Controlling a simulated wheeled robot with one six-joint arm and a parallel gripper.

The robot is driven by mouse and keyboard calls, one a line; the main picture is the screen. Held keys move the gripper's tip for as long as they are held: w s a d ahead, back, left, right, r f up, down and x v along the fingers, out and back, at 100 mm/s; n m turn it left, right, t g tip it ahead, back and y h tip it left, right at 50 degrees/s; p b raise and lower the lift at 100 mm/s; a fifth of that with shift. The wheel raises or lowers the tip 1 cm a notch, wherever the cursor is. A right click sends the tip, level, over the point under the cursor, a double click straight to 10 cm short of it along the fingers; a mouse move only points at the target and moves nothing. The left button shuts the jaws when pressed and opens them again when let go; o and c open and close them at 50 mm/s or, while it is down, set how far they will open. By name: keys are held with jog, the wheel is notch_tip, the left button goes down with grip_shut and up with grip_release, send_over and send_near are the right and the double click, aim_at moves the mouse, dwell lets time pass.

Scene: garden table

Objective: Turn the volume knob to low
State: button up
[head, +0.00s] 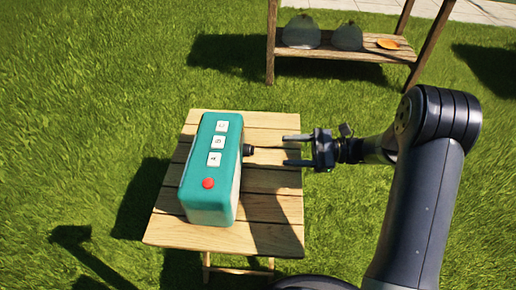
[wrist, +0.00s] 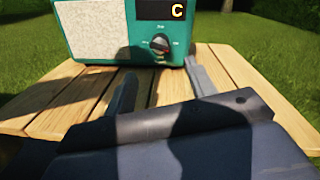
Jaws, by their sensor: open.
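A teal radio (head: 209,193) stands on the wooden table; its front with a pale speaker panel shows in the wrist view (wrist: 136,46). The dark volume knob (head: 248,150) sticks out of its right side in the head view. In the wrist view the knob (wrist: 159,44) sits below a dark display reading "C". Small labels surround the knob, too small to read surely, and its pointer setting is unclear. My gripper (head: 286,150) is open and empty, its fingers pointing at the knob with a short gap between. In the wrist view the fingertips (wrist: 160,76) straddle the knob's line.
The radio's top has three white buttons, A, B and C (head: 218,142), and a red button (head: 208,183). The slatted table (head: 270,205) is otherwise clear. A wooden shelf (head: 340,54) with two dark rounded objects and an orange item stands behind on the grass.

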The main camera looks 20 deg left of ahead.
aim_at(249, 150)
jog(key=b+x, duration=0.2)
jog(key=x, duration=0.7)
jog(key=shift+a, duration=0.25)
jog(key=c, duration=1)
jog(key=shift+o, duration=0.2)
jog(key=n+b, duration=0.2)
jog(key=shift+f+n, duration=0.1)
jog(key=shift+n, duration=0.3)
jog(key=shift+n+b, duration=0.35)
jog(key=shift+n, duration=0.55)
jog(key=o, duration=1)
jog(key=shift+c, duration=0.2)
jog(key=shift+d, duration=0.1)
